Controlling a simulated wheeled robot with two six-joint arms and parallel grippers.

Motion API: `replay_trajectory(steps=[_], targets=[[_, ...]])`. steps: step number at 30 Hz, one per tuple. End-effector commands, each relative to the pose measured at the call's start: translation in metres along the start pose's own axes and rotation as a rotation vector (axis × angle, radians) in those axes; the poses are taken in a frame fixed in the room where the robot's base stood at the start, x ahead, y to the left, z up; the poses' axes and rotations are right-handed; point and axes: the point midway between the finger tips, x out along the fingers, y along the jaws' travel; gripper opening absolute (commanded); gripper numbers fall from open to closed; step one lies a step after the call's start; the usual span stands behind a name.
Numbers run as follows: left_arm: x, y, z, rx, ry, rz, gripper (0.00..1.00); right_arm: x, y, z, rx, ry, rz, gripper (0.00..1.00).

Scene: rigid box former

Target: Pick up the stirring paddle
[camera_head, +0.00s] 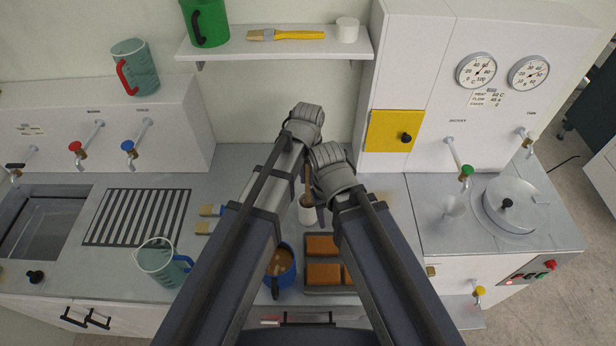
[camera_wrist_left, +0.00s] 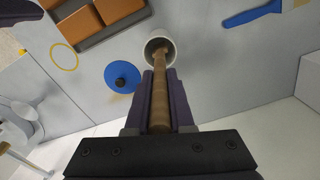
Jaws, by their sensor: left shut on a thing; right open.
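The stirring paddle is a brown wooden stick (camera_head: 308,178) standing in a white cup (camera_head: 307,213) on the grey worktop. In the left wrist view the paddle's handle (camera_wrist_left: 161,90) runs between my left fingers, with its far end inside the white cup (camera_wrist_left: 153,42). My left gripper (camera_wrist_left: 160,78) is shut on the handle. In the head view its fingers are mostly hidden by my wrists. My right gripper (camera_head: 320,214) is beside the cup, mostly hidden under its own wrist, and is open. The paddle's lower end is hidden in the cup.
A clear jug (camera_head: 158,262) is left. A shelf (camera_head: 270,47) and a yellow-doored cabinet (camera_head: 395,131) stand behind. My two wrists are close together.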

Motion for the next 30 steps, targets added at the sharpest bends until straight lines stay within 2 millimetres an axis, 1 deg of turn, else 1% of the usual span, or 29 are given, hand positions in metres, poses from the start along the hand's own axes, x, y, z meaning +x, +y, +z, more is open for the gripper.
replay_trajectory(steps=[1, 11, 21, 25, 30], targets=[[-0.012, 0.000, 0.000, 0.000, 0.000, 0.000, 0.00, -0.012, 0.001, 0.001, 0.001, 0.000, 0.000, 0.53], [-0.062, 0.000, 0.000, 0.000, 0.000, 0.000, 0.00, -0.062, 0.006, 0.004, 0.003, -0.001, -0.001, 0.53], [-0.119, 0.000, 0.000, 0.000, 0.000, 0.000, 0.00, -0.118, 0.011, 0.008, 0.007, -0.004, -0.002, 0.53], [-0.137, 0.000, 0.000, 0.000, 0.000, 0.000, 0.00, -0.137, 0.012, 0.009, 0.020, -0.004, -0.003, 0.53], [-0.151, 0.000, 0.000, 0.000, 0.000, 0.000, 0.00, -0.150, 0.013, 0.010, 0.032, -0.005, -0.005, 0.53]])
